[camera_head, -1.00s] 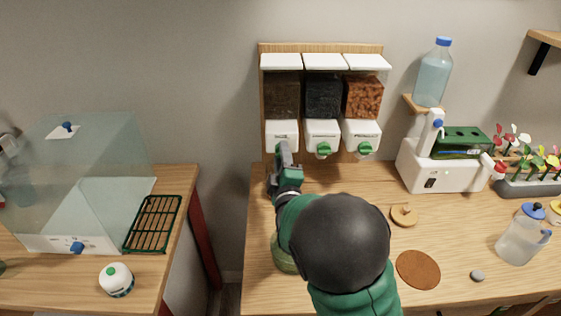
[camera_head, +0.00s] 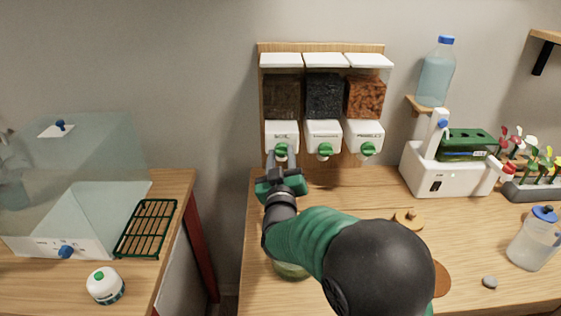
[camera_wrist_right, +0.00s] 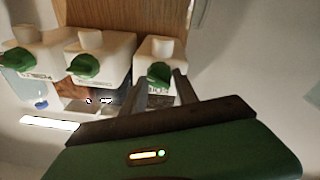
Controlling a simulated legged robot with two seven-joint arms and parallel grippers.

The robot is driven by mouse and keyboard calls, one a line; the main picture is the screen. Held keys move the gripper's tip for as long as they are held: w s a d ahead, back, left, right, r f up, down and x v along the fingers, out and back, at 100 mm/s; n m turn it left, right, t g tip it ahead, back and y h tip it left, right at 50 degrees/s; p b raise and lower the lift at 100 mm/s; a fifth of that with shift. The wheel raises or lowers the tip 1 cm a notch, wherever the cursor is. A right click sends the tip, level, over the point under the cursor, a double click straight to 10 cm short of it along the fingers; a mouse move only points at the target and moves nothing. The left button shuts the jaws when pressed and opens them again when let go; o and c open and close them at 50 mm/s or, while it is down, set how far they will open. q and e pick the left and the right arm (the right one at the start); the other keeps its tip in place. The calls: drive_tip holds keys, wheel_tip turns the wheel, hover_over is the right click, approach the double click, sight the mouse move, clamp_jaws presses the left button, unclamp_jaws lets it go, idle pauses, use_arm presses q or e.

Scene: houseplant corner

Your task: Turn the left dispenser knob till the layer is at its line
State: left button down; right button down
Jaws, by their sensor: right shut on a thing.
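The left dispenser (camera_head: 282,97) hangs on the wall board and holds dark brown material. Its green knob (camera_head: 281,149) sits on the white outlet; in the right wrist view the knob (camera_wrist_right: 158,74) shows at the fingertips. My right gripper (camera_head: 276,165) reaches up to this knob from below, with its fingers closed on it. A glass jar (camera_head: 291,270) stands on the table below, mostly hidden by my right arm. Its layer and line cannot be made out. My left gripper is not in view.
Two more dispensers, with black (camera_head: 324,95) and orange-brown (camera_head: 365,97) contents, hang close at the right. A white machine (camera_head: 437,175) and a water bottle (camera_head: 435,73) stand further right. A wooden-topped lid (camera_head: 409,217) lies on the table. A gap separates the left table with the glass tank (camera_head: 90,160).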

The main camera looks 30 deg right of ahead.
drive_tip(key=m+b, duration=0.1)
drive_tip(key=m, duration=0.1)
drive_tip(key=f+m+g, duration=0.1)
drive_tip(key=m, duration=0.2)
drive_tip(key=shift+h+b, duration=0.3)
drive_tip(key=shift+b, duration=0.1)
drive_tip(key=m+b, duration=0.1)
drive_tip(key=m, duration=0.3)
drive_tip(key=shift+g, duration=0.3)
drive_tip(key=m+b, duration=0.2)
drive_tip(key=m, duration=0.2)
drive_tip(key=shift+r+g, duration=0.1)
drive_tip(key=shift+g, duration=0.2)
drive_tip(key=shift+m+b, duration=0.35)
drive_tip(key=shift+m, duration=1.05)
drive_tip(key=shift+a+r, duration=0.1)
drive_tip(key=c, duration=1.4)
unclamp_jaws()
drive_tip(key=o, duration=0.4)
drive_tip(key=shift+w, duration=0.15)
drive_tip(key=shift+o, duration=0.2)
drive_tip(key=shift+r, duration=0.15)
